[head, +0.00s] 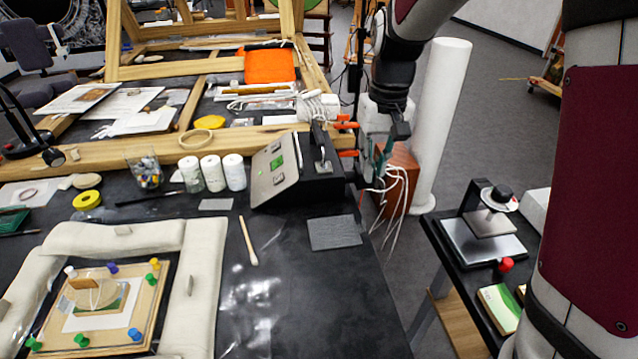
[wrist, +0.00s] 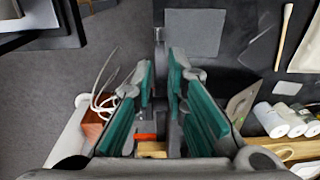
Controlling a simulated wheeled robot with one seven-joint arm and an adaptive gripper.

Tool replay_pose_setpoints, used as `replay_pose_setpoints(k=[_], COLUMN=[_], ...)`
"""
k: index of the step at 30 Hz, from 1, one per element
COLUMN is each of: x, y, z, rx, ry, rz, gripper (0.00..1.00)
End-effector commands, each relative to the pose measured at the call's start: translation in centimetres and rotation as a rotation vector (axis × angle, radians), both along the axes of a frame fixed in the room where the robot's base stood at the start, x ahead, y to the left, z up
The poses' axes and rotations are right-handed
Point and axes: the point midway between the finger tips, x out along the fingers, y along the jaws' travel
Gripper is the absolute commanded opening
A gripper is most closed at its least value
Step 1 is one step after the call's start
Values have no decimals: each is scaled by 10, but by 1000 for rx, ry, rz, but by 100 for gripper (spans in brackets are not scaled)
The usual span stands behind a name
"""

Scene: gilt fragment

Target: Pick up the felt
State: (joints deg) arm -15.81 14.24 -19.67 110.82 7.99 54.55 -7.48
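A flat grey textured square, which looks like the felt (head: 335,233), lies on the black table top near its right edge. It also shows in the wrist view (wrist: 193,33), beyond the fingertips and slightly right of centre. My gripper (head: 381,155) hangs past the table's right edge, behind the grey square and apart from it in the head view. In the wrist view, my gripper (wrist: 161,72) has its two green-padded fingers spread with nothing seen between them. The arm partly hides the gripper in the head view.
A black box with a sloped grey panel (head: 272,172) stands behind the square. A cotton swab (head: 248,241) lies to its left, beside a padded frame (head: 205,275). White cables (head: 400,185) hang over a reddish-brown box (head: 399,165). The table before the square is mostly clear.

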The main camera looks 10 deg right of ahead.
Motion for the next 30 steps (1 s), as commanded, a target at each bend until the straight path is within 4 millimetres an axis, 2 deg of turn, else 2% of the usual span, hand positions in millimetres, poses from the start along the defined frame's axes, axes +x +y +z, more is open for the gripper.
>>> replay_pose_setpoints(k=[3,7,11,19,30], x=[15,22,22,22,20], y=[0,0,0,0,0], z=[-17,-27,-45,-94,-125], rx=[-20,-30,-30,-30,-30], ry=[20,28,31,31,30], rz=[5,6,5,6,5], gripper=[13,13,13,13,13])
